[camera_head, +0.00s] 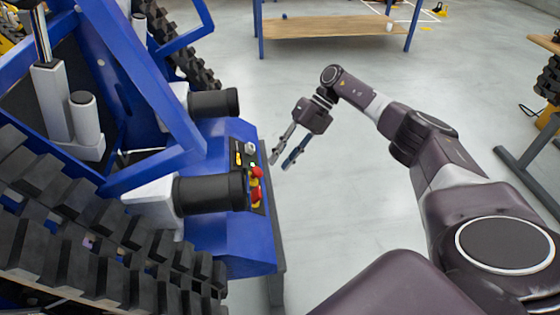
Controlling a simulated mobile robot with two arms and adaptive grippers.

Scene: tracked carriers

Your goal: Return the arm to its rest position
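My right arm comes in from the lower right and reaches forward over the grey floor. My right gripper (284,157) hangs at its end with the fingers pointing down and to the left. Its two fingers are apart with nothing between them, so it is open and empty. It is just right of the control panel (239,156) of a blue tracked carrier (230,240), apart from it as far as I can see. The panel carries red and yellow buttons and a grey knob. My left gripper is not in view.
The carrier's black tracks (60,255) and black cylinders (210,193) fill the left side. A table with a wooden top (325,27) and blue legs stands at the back. Another tracked machine (550,80) is at the right edge. The floor (350,190) between is clear.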

